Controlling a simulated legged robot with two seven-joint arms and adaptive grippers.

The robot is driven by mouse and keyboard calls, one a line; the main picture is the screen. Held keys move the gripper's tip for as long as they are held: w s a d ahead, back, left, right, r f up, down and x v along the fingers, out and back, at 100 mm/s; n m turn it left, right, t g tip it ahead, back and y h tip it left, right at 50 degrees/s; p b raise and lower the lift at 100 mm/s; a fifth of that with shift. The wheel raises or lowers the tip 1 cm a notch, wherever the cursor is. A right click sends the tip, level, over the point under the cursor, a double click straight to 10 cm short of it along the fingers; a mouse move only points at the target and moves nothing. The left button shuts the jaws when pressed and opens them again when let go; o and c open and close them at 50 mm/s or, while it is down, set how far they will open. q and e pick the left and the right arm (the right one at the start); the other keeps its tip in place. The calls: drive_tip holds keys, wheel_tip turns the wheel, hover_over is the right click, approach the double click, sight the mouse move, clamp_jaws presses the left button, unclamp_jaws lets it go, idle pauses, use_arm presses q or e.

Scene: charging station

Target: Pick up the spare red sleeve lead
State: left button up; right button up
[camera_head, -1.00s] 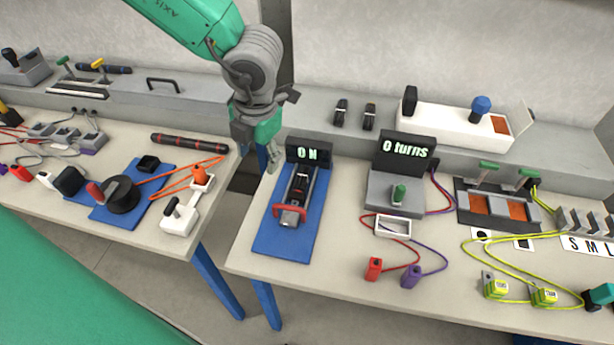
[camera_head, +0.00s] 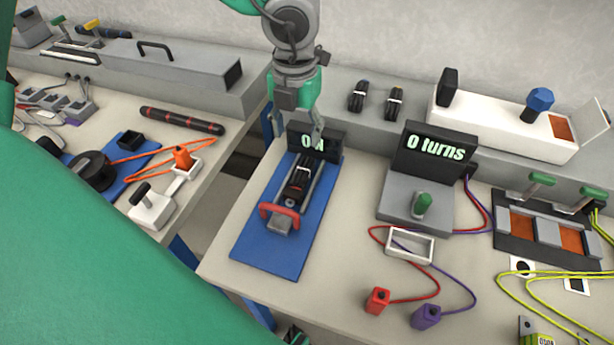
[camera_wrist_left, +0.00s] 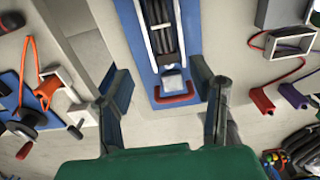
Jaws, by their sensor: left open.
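A red lead ends in a red sleeve-like block (camera_head: 377,300) on the table, and its red cord runs back past a small white open frame (camera_head: 408,246). The red block also shows in the left wrist view (camera_wrist_left: 262,101), right of the fingers. A purple block (camera_head: 426,316) on a purple cord lies just right of it. My left gripper (camera_head: 293,127) hangs over the back of a blue mat, left of and behind the red block. In the wrist view its two fingers (camera_wrist_left: 165,88) are spread with nothing between them. My right gripper is not recognisable.
The blue mat (camera_head: 258,255) carries a black device with a red handle (camera_head: 279,212). A grey "0 turns" unit (camera_head: 415,195) stands behind the white frame. Two dark pieces lie on the back ledge. A gap separates the two tables. The table's front middle is clear.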

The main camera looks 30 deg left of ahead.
use_arm(q)
drive_tip(key=b, duration=0.1)
hover_over(300, 176)
drive_tip(key=a, duration=0.1)
wheel_tip(300, 176, down, 6)
drive_tip(key=shift+a+f, duration=0.1)
drive_tip(key=shift+f, duration=0.45)
drive_tip(key=shift+d+f, duration=0.3)
drive_tip(key=shift+d, duration=0.05)
drive_tip(key=f, duration=0.3)
drive_tip(key=f+b, duration=0.1)
drive_tip(key=shift+d+f, duration=0.25)
drive_tip(key=shift+f, duration=0.15)
drive_tip(key=shift+a, duration=0.1)
drive_tip(key=shift+c, duration=0.5)
clamp_jaws()
